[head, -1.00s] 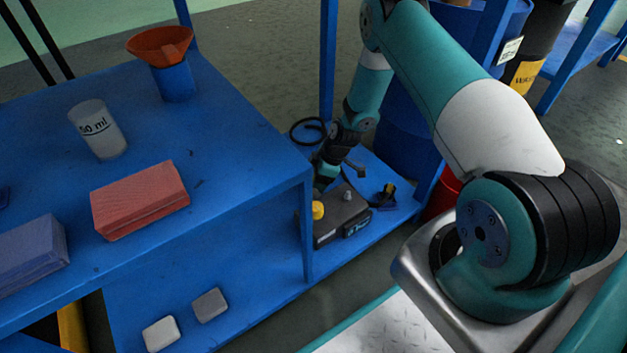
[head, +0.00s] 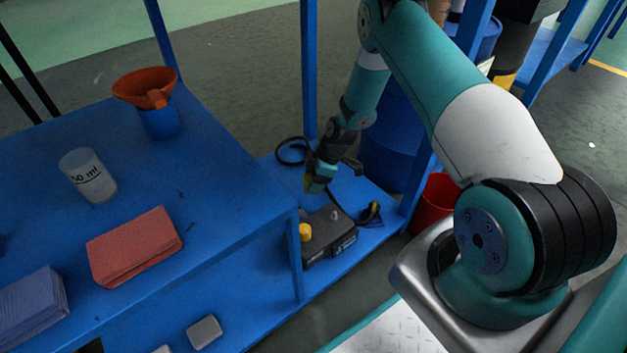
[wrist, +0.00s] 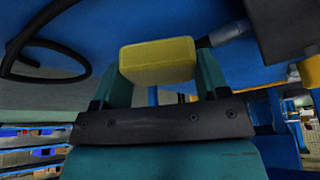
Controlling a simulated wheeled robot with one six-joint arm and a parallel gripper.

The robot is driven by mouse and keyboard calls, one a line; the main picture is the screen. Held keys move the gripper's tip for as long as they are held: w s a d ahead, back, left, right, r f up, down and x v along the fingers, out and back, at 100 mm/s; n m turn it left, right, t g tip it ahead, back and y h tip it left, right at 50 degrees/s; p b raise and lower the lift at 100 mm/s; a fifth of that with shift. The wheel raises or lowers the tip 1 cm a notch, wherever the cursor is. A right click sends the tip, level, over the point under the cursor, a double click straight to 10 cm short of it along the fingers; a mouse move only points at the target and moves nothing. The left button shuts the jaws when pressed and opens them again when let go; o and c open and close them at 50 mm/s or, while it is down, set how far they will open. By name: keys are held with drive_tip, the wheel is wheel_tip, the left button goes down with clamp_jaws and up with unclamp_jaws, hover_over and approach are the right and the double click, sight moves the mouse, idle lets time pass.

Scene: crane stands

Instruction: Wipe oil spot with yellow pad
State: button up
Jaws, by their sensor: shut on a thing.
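The yellow pad (wrist: 158,62) is held between the two fingers of my gripper (wrist: 155,85) in the wrist view. In the head view my gripper (head: 316,184) is shut above the blue lower shelf (head: 270,320), just behind a dark battery-like box, and only a sliver of yellow shows at it. No oil spot can be made out clearly. Small dark marks (head: 182,194) show on the blue upper table top (head: 120,135).
The dark box (head: 322,238) with a yellow knob and a black cable (head: 290,152) lie on the lower shelf near my gripper. A red brick-like block (head: 135,247), beaker (head: 88,177) and orange funnel (head: 145,88) stand on the upper top. A blue post (head: 308,70) rises beside my arm.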

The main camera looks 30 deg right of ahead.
drive_tip(key=shift+r+p, duration=0.6)
drive_tip(key=shift+r, duration=0.5)
